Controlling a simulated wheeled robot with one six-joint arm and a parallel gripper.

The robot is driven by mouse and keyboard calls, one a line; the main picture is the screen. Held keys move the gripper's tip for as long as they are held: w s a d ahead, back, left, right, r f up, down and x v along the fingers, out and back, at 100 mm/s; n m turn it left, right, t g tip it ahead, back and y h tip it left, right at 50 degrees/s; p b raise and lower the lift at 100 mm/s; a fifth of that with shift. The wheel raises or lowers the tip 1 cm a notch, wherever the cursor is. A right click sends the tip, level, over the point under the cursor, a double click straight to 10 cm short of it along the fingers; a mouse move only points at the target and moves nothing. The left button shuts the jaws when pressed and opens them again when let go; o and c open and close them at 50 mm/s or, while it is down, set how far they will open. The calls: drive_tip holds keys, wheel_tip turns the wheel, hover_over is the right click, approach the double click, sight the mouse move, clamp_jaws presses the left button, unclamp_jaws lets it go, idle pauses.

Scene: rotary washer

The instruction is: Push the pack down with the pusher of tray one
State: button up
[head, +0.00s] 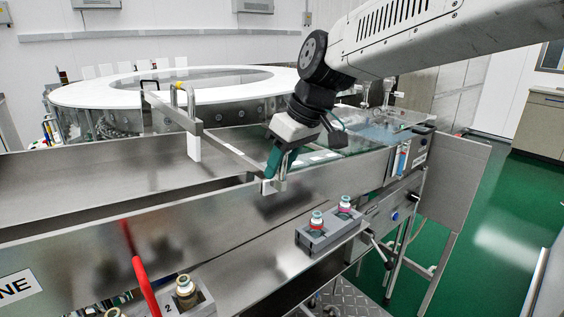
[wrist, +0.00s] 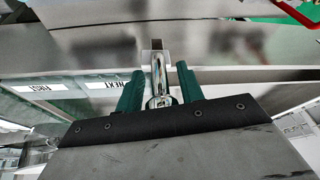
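The pusher (head: 228,148) is a metal bar frame lying across the long steel tray (head: 75,240), whose near wall bears a partly cut-off sign ending in "NE". A white block hangs from the bar. My gripper (head: 270,178) is at the pusher's near end, pointing down, with green fingers. In the wrist view, my gripper (wrist: 160,75) has a finger on each side of an upright metal handle (wrist: 158,72), with a visible gap to each, so it looks open around it. I cannot make out the pack with certainty.
A large white-topped rotary table (head: 95,94) stands behind. A grey block with capped vials (head: 328,228) sits on the lower front ledge. A red handle (head: 145,285) rises at the front. "FIRST" and "NEXT" labels (wrist: 104,85) show left of my gripper in the wrist view.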

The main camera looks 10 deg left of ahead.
drive_tip(key=v, duration=0.7)
drive_tip(key=shift+d+r, duration=0.2)
drive_tip(key=shift+r, duration=0.15)
drive_tip(key=s+d+f+m+h, duration=0.1)
drive_tip(key=s+d+f+m, duration=0.3)
drive_tip(key=d, duration=0.7)
drive_tip(key=s+d+m+h, duration=0.1)
drive_tip(key=s+d+m, duration=0.2)
drive_tip(key=s+d, duration=0.6)
drive_tip(key=s+d+f+m+h, duration=0.2)
drive_tip(key=s+d+f+m, duration=0.3)
drive_tip(key=s+d+f, duration=0.5)
drive_tip(key=s+d, duration=0.1)
drive_tip(key=d, duration=0.2)
drive_tip(key=shift+s, duration=0.15)
